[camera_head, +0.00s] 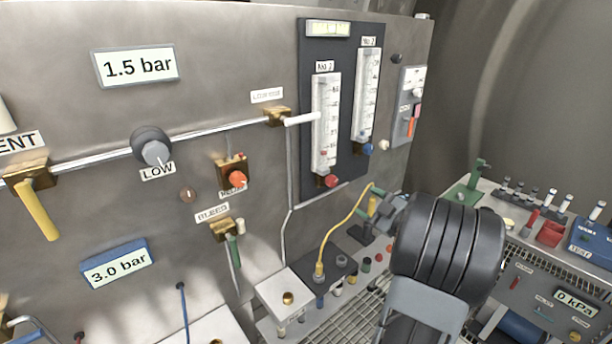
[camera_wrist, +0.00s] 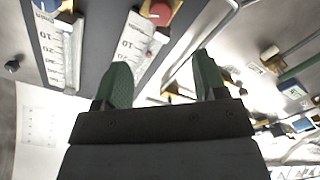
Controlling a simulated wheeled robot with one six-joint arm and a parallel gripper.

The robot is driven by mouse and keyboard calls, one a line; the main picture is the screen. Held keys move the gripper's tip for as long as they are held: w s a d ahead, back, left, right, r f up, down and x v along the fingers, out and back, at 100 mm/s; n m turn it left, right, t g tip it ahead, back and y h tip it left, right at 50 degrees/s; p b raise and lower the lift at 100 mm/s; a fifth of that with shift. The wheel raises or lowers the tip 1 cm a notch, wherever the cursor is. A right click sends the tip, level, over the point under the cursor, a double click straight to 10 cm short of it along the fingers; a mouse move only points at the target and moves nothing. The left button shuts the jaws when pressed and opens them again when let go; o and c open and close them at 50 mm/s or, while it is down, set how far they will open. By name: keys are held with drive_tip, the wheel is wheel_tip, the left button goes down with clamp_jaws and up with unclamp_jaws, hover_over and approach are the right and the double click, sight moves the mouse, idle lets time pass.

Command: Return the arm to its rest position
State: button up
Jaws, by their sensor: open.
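My gripper (camera_wrist: 160,78) shows two green fingers spread wide apart in the wrist view, with nothing between them. In the head view, my black arm link is at the lower right. The gripper (camera_head: 378,206) extends from its left side, in front of the panel below the two flow meters, and is partly hidden by the arm. I cannot tell whether it touches the yellow hose (camera_head: 340,225) beside it.
The steel panel carries flow meters (camera_head: 326,125), a LOW knob (camera_head: 152,148), a yellow lever (camera_head: 38,212) and a white-handled valve (camera_head: 300,119). A bench with a red box (camera_head: 550,233) and a green stand (camera_head: 470,185) lies to the right. A white block (camera_head: 288,300) stands below.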

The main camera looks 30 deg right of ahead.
drive_tip(key=s+d+f+m+g+h, duration=0.3)
drive_tip(key=d+f+m+g+h, duration=0.4)
drive_tip(key=d+h, duration=0.25)
drive_tip(key=s+a+m+g+h, duration=0.1)
drive_tip(key=s+a+m+g, duration=0.2)
drive_tip(key=a+m, duration=0.15)
drive_tip(key=s+a+r+g+y, duration=0.1)
drive_tip(key=s+a+y, duration=0.1)
drive_tip(key=a, duration=0.9)
drive_tip(key=s+a+r+n+g+y, duration=0.1)
drive_tip(key=a+y, duration=0.2)
drive_tip(key=a, duration=0.9)
drive_tip(key=s+a+r+g+y, duration=0.1)
drive_tip(key=s+a+y, duration=0.1)
drive_tip(key=a, duration=0.9)
drive_tip(key=shift+s+a+g, duration=0.25)
drive_tip(key=shift+s+g, duration=0.05)
drive_tip(key=shift+r+n, duration=0.1)
drive_tip(key=shift+n, duration=0.15)
